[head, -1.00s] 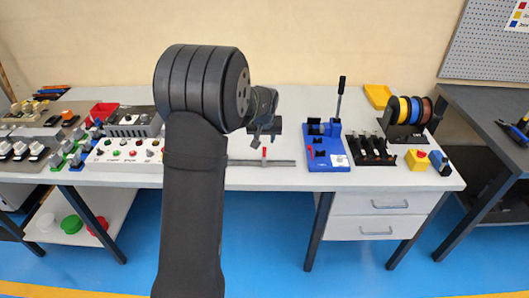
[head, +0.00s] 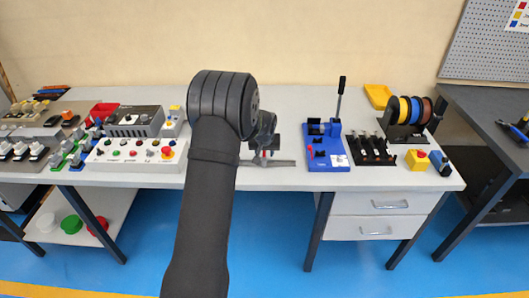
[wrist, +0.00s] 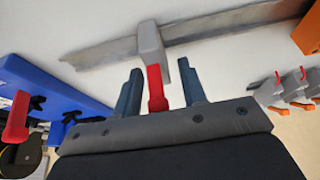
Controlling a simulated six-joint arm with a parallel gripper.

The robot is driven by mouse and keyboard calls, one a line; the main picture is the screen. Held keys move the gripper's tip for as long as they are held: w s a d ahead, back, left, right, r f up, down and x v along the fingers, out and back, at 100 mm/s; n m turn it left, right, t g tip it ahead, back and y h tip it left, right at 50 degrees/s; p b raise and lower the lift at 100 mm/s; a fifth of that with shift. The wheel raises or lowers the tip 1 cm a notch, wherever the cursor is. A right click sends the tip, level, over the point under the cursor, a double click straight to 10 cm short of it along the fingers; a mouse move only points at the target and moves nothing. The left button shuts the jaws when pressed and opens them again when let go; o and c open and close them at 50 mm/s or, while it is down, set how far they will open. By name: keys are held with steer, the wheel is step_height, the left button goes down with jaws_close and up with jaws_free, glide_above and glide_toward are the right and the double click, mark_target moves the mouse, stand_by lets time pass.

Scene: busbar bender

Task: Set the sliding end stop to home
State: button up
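The sliding end stop is a grey block (wrist: 151,42) with a red lever (wrist: 156,90), sitting on a long flat grey rail (wrist: 210,27). In the head view the rail (head: 278,163) lies along the front of the bench, and the stop is mostly hidden by my gripper (head: 266,148). In the wrist view my gripper (wrist: 160,70) is open, with one finger on each side of the red lever. Gaps show between the lever and both fingers.
The blue busbar bender (head: 328,158) with its upright black handle stands right of the rail; its blue base (wrist: 60,85) shows in the wrist view. A white control panel (head: 120,152) lies left. A black rack (head: 370,150) stands right of the bender.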

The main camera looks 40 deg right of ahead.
jaws_close()
steer(key=w+a, duration=0.8)
steer(key=shift+w+a, duration=0.35)
jaws_free()
steer(key=v, duration=1.7)
steer(key=shift+r, duration=0.2)
